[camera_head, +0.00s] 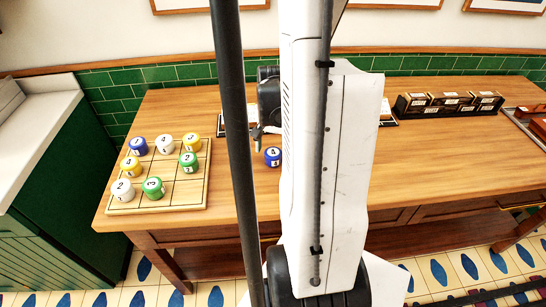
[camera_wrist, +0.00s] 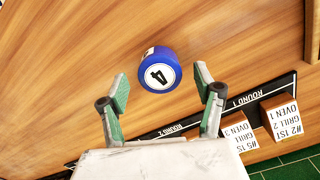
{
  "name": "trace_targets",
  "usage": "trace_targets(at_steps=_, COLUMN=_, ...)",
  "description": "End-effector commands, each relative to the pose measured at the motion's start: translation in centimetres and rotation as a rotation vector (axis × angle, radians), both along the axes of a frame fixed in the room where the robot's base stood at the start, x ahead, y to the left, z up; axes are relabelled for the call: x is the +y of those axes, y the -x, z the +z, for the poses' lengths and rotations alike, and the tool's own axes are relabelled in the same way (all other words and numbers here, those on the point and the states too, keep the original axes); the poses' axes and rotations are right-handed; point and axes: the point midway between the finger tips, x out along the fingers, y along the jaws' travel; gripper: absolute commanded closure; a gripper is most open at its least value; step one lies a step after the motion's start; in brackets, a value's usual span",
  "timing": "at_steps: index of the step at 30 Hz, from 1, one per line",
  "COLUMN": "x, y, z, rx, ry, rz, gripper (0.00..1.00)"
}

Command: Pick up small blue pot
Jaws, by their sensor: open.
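A small blue pot (camera_head: 272,156) with a white disc marked 4 stands on the wooden table, just right of a dark pole of mine in the head view. In the wrist view the blue pot (camera_wrist: 157,70) lies ahead of and between the two fingers. My gripper (camera_wrist: 160,88) is open, with green pads on its fingertips, and nothing is between them except the pot just beyond. In the head view my gripper (camera_head: 258,132) is partly hidden by the pole and arm, close behind the pot.
A wooden grid board (camera_head: 190,190) with several blue, white, yellow and green pots stands at the left. A dark rack with labelled blocks (camera_head: 447,104) is at the back right. A black ROUND 1 strip (camera_wrist: 262,93) with labelled blocks lies near the gripper. The table around the pot is clear.

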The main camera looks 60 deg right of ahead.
Motion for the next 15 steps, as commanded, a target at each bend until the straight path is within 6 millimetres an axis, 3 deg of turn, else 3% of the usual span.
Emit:
trace_targets(at_steps=6, x=0.0, y=0.0, z=-2.2, rx=0.000, ry=0.000, rz=0.000, gripper=0.35)
trace_targets(at_steps=15, x=0.0, y=0.0, z=-2.6, rx=0.000, ry=0.000, rz=0.000, gripper=0.35)
